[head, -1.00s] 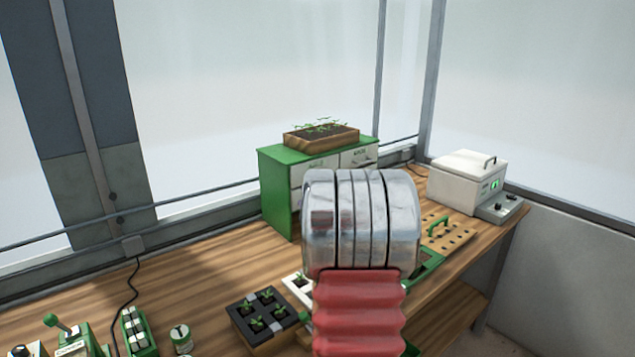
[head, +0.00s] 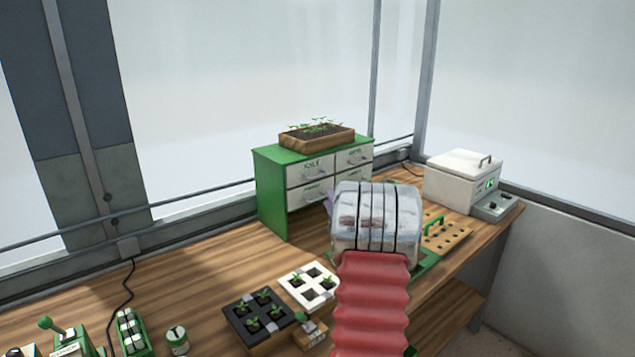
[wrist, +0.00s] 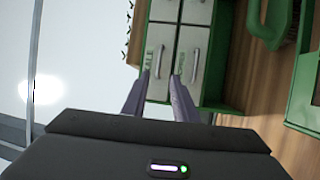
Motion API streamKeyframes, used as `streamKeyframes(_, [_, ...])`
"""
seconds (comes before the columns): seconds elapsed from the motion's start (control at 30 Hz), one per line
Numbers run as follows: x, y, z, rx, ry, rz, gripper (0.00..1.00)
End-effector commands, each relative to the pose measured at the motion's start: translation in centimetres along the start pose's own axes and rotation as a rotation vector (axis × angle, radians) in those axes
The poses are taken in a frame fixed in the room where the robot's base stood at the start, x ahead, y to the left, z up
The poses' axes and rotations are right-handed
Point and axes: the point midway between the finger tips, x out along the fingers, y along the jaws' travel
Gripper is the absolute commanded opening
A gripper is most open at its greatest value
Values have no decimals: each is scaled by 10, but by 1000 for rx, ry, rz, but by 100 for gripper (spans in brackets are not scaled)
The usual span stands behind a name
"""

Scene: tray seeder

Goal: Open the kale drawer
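The kale drawer (head: 310,171) is the upper left white front in a green cabinet (head: 270,195), marked KALE, and looks shut. In the wrist view, turned on its side, the kale drawer (wrist: 150,85) is the lower left front, with its grey bar handle (wrist: 158,62) on it. My gripper (wrist: 161,74) is open and empty. Its two fingertips point at this front, one on each side of the handle's line; I cannot tell how far off they are. In the head view, my arm hides most of the gripper and the lower right drawer.
A wooden planter (head: 317,139) of seedlings sits on the cabinet. A black tray (head: 262,318) and a white tray (head: 309,287) lie on the bench in front. A white box machine (head: 463,180) stands at right.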

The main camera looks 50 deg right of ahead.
Motion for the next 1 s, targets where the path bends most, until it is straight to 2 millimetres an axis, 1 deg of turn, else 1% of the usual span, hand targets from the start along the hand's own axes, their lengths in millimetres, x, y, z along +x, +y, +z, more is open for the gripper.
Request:
streamKeyframes(0.6, [76,-1,-1,1,1,1,26])
streamKeyframes(1.0, [119,-1,-1,1,1,0,26])
